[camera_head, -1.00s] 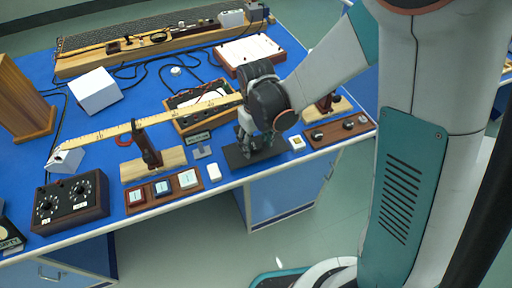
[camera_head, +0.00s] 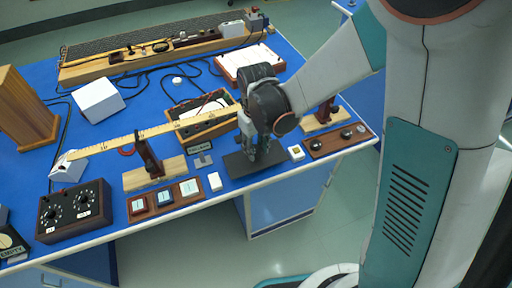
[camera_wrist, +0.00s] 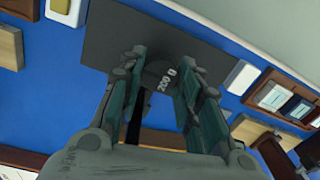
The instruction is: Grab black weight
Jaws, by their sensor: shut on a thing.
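A black weight (camera_wrist: 158,77) with pale "200 g" lettering shows between my fingers in the wrist view. It stands over the dark rectangular mat (camera_wrist: 105,35). My gripper (camera_wrist: 162,72) is shut on the weight, a finger on either side. In the head view my gripper (camera_head: 257,156) points down over the dark mat (camera_head: 236,166) at the bench's front edge. There the weight is mostly hidden by the fingers. I cannot tell whether it touches the mat.
A long ruler beam (camera_head: 165,129) on a wooden stand (camera_head: 155,174) lies to the left. A small white block (camera_head: 214,181) and a yellow-topped white piece (camera_head: 296,153) flank the mat. A wooden board with dark knobs (camera_head: 338,141) is at right.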

